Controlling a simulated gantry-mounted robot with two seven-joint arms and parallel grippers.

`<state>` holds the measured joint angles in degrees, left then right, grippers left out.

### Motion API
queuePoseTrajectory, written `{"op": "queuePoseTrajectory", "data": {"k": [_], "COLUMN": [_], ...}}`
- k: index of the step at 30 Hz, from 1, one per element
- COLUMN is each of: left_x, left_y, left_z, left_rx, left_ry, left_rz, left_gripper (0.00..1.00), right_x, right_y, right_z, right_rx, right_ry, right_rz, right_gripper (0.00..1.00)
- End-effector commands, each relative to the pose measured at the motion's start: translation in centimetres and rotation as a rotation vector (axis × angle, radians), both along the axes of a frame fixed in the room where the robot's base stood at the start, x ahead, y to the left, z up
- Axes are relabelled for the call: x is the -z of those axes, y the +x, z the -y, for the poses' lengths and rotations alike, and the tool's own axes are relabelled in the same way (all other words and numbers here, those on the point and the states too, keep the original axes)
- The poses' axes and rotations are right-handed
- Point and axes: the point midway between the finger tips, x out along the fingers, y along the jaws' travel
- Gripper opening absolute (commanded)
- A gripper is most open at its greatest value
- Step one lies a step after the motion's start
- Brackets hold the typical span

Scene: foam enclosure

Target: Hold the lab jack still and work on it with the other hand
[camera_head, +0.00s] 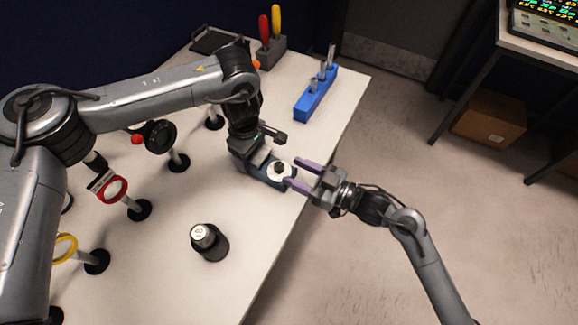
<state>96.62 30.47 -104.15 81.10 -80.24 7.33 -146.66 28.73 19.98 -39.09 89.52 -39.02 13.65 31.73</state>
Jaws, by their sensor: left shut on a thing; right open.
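The lab jack (273,181) is a small dark teal block with a pale round top and a dark knob, near the right edge of the white table. My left gripper (250,164) comes from above and is shut on the lab jack's left end; its fingers partly hide that end. My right gripper (298,176) comes from the right with its two purple fingers spread. The open fingertips are close to the right end of the lab jack, near the knob. I cannot tell whether they touch it.
A black cylinder with a silver top (208,241) stands in front. A blue rack (316,94) and a grey holder with red and yellow handled tools (271,51) are at the back. Several posts, one with a red ring (112,189), stand left. The table edge drops off at right.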

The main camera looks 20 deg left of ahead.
Motion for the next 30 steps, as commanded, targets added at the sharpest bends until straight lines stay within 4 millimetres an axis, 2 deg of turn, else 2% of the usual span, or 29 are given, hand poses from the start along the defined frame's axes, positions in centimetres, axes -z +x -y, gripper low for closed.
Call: {"op": "queuePoseTrajectory", "data": {"k": [1, 6, 13, 19, 30], "left_x": [0.5, 0.5, 0.5, 0.5, 0.5], "left_y": [-0.2, -0.2, -0.2, -0.2, -0.2], "left_z": [-0.1, -0.1, -0.1, -0.1, -0.1], "left_rx": [-0.002, -0.002, -0.002, -0.002, -0.002], "left_ry": [0.004, 0.003, 0.003, 0.003, 0.003], "left_rz": [-0.008, -0.007, -0.007, -0.007, -0.006], "left_gripper": [0.06, 0.06, 0.06, 0.06, 0.06], "right_x": [0.3, 0.2, 0.2, 0.1, 0.0], "right_y": [-0.2, -0.8, -1.5, -1.7, -1.8], "right_z": [1.1, 4.1, 7.2, 8.2, 8.3], "right_rx": [0.002, 0.003, 0.002, 0.002, 0.001], "right_ry": [-0.003, -0.002, -0.002, -0.001, -0.001], "right_rz": [-0.002, -0.001, 0.0, 0.0, 0.005], "right_gripper": [0.54, 0.54, 0.54, 0.54, 0.54]}}
